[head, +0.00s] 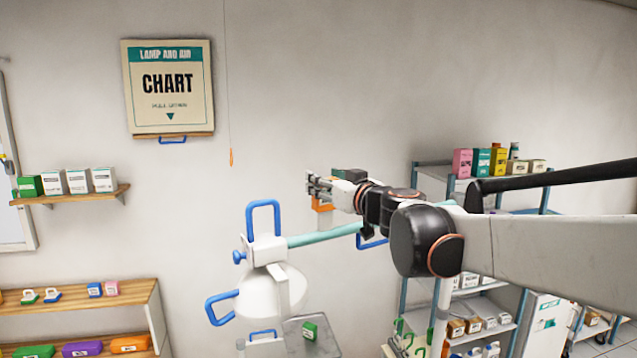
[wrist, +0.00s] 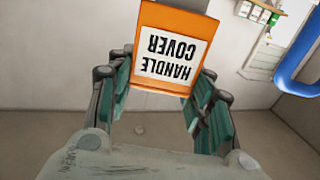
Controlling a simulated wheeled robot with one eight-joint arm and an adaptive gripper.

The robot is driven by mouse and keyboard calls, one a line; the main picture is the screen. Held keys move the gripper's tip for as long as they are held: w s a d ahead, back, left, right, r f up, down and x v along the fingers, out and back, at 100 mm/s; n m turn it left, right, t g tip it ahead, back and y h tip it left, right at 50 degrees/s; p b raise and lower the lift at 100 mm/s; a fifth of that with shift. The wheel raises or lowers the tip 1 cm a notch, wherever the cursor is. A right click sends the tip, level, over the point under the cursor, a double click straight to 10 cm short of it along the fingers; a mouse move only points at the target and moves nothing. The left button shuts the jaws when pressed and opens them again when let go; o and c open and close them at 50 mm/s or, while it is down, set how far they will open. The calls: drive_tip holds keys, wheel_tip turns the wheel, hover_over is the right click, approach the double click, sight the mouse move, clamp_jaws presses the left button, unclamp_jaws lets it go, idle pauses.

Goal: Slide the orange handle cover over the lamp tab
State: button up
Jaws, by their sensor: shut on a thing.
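My gripper (head: 318,186) is shut on the orange handle cover (head: 322,203), which hangs below the fingers in the head view. In the wrist view the cover (wrist: 187,23) shows an upside-down "HANDLE COVER" label between the teal finger pads. The white lamp head (head: 268,291) is below and left of my gripper, on a teal arm (head: 318,235), with blue loop handles at its top (head: 263,204) and lower left (head: 221,308). The cover is apart from the lamp. I cannot tell which part is the tab. A blue loop (wrist: 298,70) is at the wrist view's right.
A wall chart (head: 168,88) and an orange-tipped pull cord (head: 231,157) hang behind. Shelves with boxes (head: 75,194) are at left, and a loaded rack (head: 470,300) stands at right beneath my arm. A tray (head: 318,345) holds a green box. Open air lies between gripper and chart.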

sight(326, 207)
drive_tip(key=shift+f+b, duration=1.65)
drive_tip(key=shift+f, duration=0.6)
idle(0.9)
idle(0.4)
drive_tip(key=o, duration=0.9)
drive_tip(key=shift+s, duration=0.1)
